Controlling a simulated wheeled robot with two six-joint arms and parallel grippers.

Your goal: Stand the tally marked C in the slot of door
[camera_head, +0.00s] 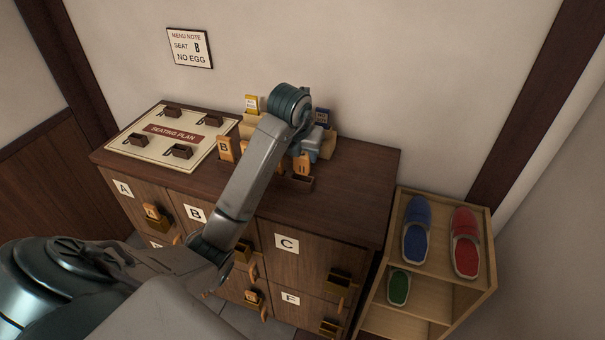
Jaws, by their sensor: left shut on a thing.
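My left arm reaches over the cabinet, and its gripper (306,152) points down above the top. It is shut on a small orange wooden tally (303,167); its mark is too small to read surely. A dark wooden holder (297,183) sits just below and in front of that tally. The door marked C (285,262) is on the cabinet's upper right front, with a slot bracket (341,280) at its right side. No tally shows clearly in that bracket. My right gripper is not in view.
A tally marked B (226,149) stands on the cabinet top (358,178), beside the seating plan board (133,127). Door A's bracket holds a tally (152,211). A shoe shelf (435,270) stands to the right.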

